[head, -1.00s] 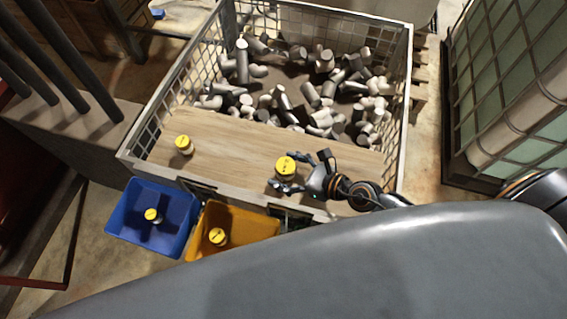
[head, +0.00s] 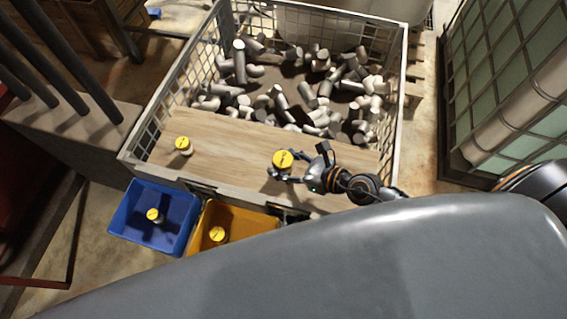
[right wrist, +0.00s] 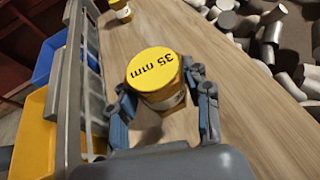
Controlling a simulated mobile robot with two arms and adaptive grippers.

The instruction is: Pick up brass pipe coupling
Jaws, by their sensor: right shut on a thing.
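The pipe coupling (head: 283,161) shows as a short cylinder with a yellow top, on or just above the wooden board (head: 225,158); the gap is unclear. In the right wrist view this coupling (right wrist: 155,78) has "35 mm" on its top and a pale band on its side. My right gripper (head: 296,167) is shut on it, with a finger on either side, as the right wrist view of the gripper (right wrist: 162,98) shows. A similar yellow-topped piece (head: 183,146) stands at the board's left. My left gripper is not in view.
A mesh crate (head: 140,139) surrounds the board and many grey pipe pieces (head: 307,95) behind it. A blue bin (head: 125,222) and an orange bin (head: 254,226) stand at its front, each with a yellow-topped piece inside. The board's middle is clear.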

